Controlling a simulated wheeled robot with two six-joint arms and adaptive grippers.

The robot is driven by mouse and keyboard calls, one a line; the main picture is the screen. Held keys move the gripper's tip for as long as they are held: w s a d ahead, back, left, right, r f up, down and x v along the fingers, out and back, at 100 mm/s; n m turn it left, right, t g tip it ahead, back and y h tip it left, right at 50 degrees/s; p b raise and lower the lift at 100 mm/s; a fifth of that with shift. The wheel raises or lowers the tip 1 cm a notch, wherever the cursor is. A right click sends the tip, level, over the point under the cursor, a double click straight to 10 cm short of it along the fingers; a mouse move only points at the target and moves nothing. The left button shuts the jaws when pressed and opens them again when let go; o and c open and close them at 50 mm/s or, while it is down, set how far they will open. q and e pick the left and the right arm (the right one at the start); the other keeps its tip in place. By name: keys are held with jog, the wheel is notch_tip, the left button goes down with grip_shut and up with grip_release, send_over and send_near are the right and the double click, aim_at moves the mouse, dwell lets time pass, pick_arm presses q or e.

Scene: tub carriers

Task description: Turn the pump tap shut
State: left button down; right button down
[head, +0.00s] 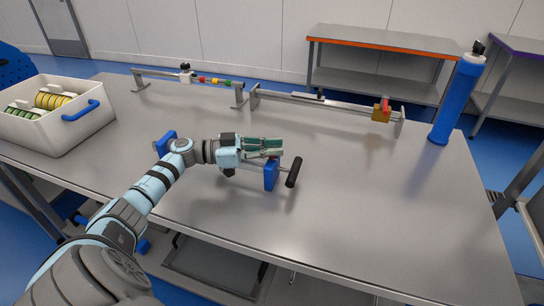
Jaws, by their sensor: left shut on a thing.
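My left gripper (268,148) reaches over the middle of the table. It is shut on a small part of a bench device, and its fingers hide most of that part. The device has a blue upright stand (270,174) under the fingertips and a rod ending in a black handle (294,172) to the right. A second blue stand (165,143) shows to the left, behind my arm. A bit of red shows by the fingertips; I cannot tell whether this is the pump tap or how it is turned. My right gripper is not in view.
A white tub (75,132) with blue handles and yellow and green contents stands at the left. Rail fixtures (325,103) run along the table's back, one with a brass block and red knob (382,111). A tall blue cylinder (455,100) stands at right. The table's right front is clear.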

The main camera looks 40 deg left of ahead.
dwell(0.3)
pick_arm(q)
jog(key=c, duration=1.6)
grip_release()
jog(key=shift+a, duration=0.1)
jog(key=v, duration=1.2)
